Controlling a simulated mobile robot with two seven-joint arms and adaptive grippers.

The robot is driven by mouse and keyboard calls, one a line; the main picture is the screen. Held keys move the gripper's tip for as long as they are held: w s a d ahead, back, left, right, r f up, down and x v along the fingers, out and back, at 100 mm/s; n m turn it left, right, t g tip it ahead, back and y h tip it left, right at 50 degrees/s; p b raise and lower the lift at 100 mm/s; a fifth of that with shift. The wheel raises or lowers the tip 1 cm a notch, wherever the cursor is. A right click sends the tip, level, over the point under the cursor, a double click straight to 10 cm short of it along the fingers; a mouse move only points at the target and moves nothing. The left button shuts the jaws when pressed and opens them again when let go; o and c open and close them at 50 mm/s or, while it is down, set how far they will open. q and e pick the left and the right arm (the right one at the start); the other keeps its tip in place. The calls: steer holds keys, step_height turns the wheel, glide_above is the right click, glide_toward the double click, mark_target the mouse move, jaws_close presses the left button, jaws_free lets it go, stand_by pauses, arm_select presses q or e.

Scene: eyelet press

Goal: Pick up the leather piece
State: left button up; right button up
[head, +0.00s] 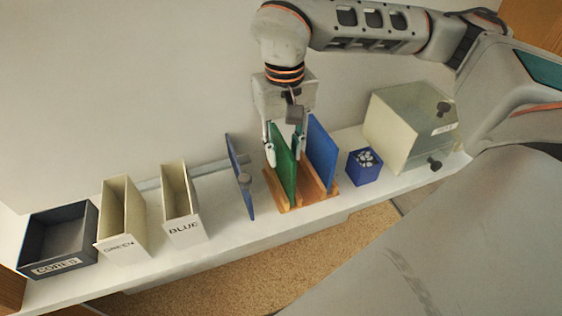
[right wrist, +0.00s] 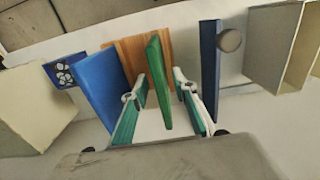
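A thin green piece (head: 283,172), which may be the leather piece, stands upright in a wooden rack (head: 312,190). A blue piece (head: 322,155) stands in the same rack, to its right. My right gripper (head: 284,152) is pointed down over the rack, with one finger on each side of the green piece's upper part. In the right wrist view the green piece (right wrist: 157,75) stands between the two fingers with a gap on both sides, so the gripper is open. The blue piece (right wrist: 98,82) is outside the fingers. My left gripper is not in view.
A blue panel with a grey knob (head: 238,175) stands close left of the rack. Further left are bins labelled BLUE (head: 183,215), GREEN (head: 121,232) and CORES (head: 57,250). A small blue box (head: 364,170) and a large pale box (head: 400,130) stand right.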

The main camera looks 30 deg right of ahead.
mark_target(283, 166)
steer(key=shift+w+f, duration=0.2)
steer(key=shift+f, duration=2.5)
jaws_close()
